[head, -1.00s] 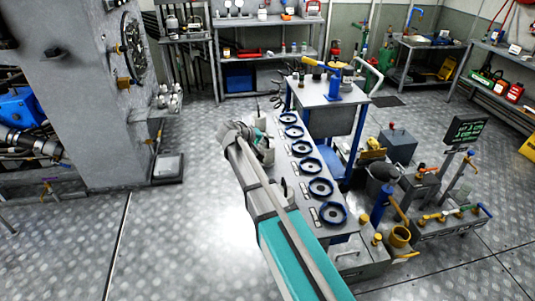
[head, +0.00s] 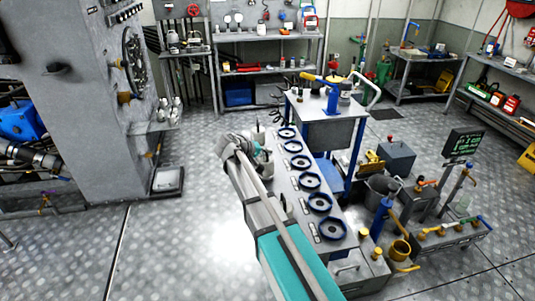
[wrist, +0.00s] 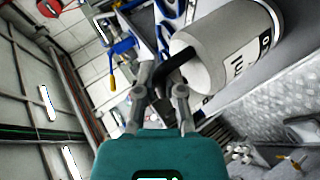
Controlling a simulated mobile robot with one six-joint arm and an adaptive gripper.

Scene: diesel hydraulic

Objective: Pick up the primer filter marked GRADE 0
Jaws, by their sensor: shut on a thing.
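In the wrist view a pale grey cylinder (wrist: 200,60) with a white, black-lettered label lies across the upper right. Its lettering is cut off and turned, so I cannot read the grade. A dark bar (wrist: 201,75) runs from its near end to between my fingers. My gripper (wrist: 160,92) is shut on this dark bar, which looks like the cylinder's handle. In the head view my gripper (head: 248,152) is over the far left part of a long grey bench (head: 287,205). Pale cylinders stand close by it there; the wrist partly hides them.
A row of several dark blue rings (head: 311,180) lies along the bench, to the right of my arm. A blue-legged cart (head: 330,108) stands behind. A bucket (head: 382,187) and pump gear stand at the right. The floor left of the bench is clear.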

